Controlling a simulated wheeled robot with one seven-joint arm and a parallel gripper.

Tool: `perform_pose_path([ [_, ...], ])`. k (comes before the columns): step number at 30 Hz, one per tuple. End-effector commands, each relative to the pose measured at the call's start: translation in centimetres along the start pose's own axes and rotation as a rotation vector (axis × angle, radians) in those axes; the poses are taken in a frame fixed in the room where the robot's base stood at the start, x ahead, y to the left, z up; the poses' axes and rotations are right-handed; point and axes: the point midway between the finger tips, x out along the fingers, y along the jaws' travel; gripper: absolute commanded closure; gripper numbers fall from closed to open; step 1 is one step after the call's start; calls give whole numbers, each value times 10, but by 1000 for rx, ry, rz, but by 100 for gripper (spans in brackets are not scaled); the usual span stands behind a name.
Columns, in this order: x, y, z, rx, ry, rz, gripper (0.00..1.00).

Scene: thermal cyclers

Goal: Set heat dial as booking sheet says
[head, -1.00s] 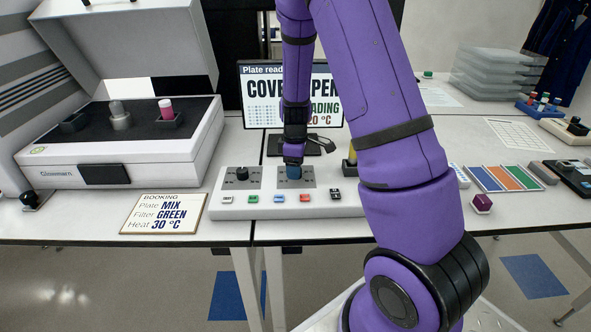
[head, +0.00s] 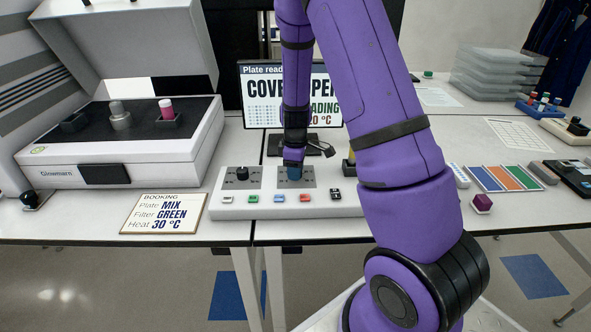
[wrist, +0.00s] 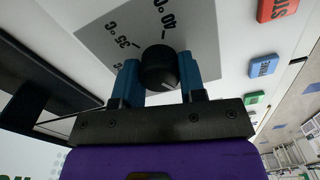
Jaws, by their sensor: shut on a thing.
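The booking sheet (head: 160,213) lies left of the control box and reads Plate MIX, Filter GREEN, Heat 30 °C. My gripper (head: 293,172) is over the right of two dials on the control box (head: 228,207). In the wrist view its blue fingers (wrist: 160,82) are shut on the black heat dial (wrist: 160,62), one on each side. The scale plate (wrist: 185,30) shows 40 °C and 35 °C; other marks are hidden behind the fingers. A pale mark shows on the dial, but I cannot tell which value it points at.
The screen (head: 262,112) behind is partly covered by my arm; "COVER OPEN" is partly legible. Left of my gripper is another black dial (head: 242,174). Several coloured buttons line the box front. The reader (head: 130,150) at left has its lid up.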

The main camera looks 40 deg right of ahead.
Motion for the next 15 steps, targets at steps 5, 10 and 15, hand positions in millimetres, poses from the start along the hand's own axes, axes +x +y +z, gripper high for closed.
perform_pose_path([
  [5,0,1,0,78,1,1,86],
  [10,0,1,0,207,1,1,86],
  [15,-1,1,0,366,1,1,86],
])
